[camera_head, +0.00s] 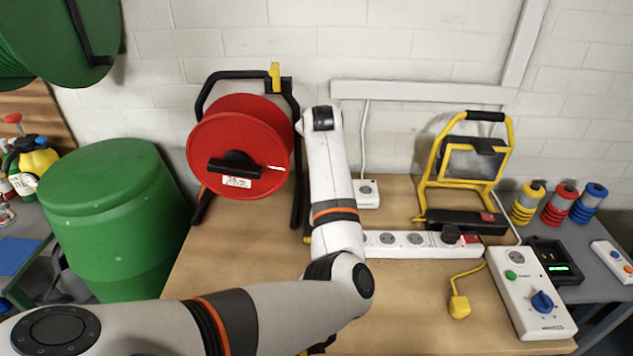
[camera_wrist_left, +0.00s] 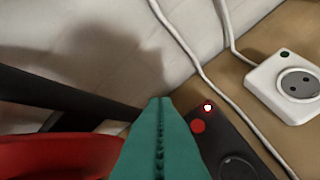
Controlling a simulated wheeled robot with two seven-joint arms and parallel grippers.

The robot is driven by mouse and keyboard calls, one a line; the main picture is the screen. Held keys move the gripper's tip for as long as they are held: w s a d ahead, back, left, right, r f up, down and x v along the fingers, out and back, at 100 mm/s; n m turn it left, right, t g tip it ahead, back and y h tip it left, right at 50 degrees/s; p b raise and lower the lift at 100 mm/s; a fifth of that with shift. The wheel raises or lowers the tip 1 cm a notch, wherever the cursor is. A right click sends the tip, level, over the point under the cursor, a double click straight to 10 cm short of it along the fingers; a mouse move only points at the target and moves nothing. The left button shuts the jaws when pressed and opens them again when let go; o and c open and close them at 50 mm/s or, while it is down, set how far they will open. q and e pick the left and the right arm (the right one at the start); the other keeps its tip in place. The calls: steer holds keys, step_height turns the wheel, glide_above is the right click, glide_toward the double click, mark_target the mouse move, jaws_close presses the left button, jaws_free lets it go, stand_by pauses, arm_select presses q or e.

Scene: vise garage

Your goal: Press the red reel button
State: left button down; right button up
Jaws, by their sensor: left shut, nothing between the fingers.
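The red cable reel (camera_head: 225,132) stands on the wooden bench in a black tubular frame, left of my left arm. In the left wrist view, part of the red reel (camera_wrist_left: 55,155) shows at lower left. A black box (camera_wrist_left: 222,140) carries a round red button (camera_wrist_left: 198,126) and a small lit indicator (camera_wrist_left: 207,107) beside it. My left gripper (camera_wrist_left: 160,100) is shut, its teal fingers pressed together and empty. Its tips appear left of the red button in the picture; the gap cannot be judged. In the head view my arm hides the black box and the gripper.
A white socket box (camera_wrist_left: 285,85) lies right of the black box, with a white cable (camera_wrist_left: 205,75) between. A power strip (camera_head: 420,244), yellow work lamp (camera_head: 465,175) and white control box (camera_head: 530,295) stand to the right. A green barrel (camera_head: 115,220) is at left.

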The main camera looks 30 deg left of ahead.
arm_select(q)
step_height(320, 180, down, 7)
steer(key=b, duration=0.8)
steer(key=shift+r, duration=0.15)
steer(key=shift+a+f, duration=0.1)
steer(key=shift+f, duration=1)
stand_by(0.5)
steer(key=shift+f+p, duration=0.3)
steer(key=shift+p, duration=0.15)
steer(key=shift+f, duration=0.1)
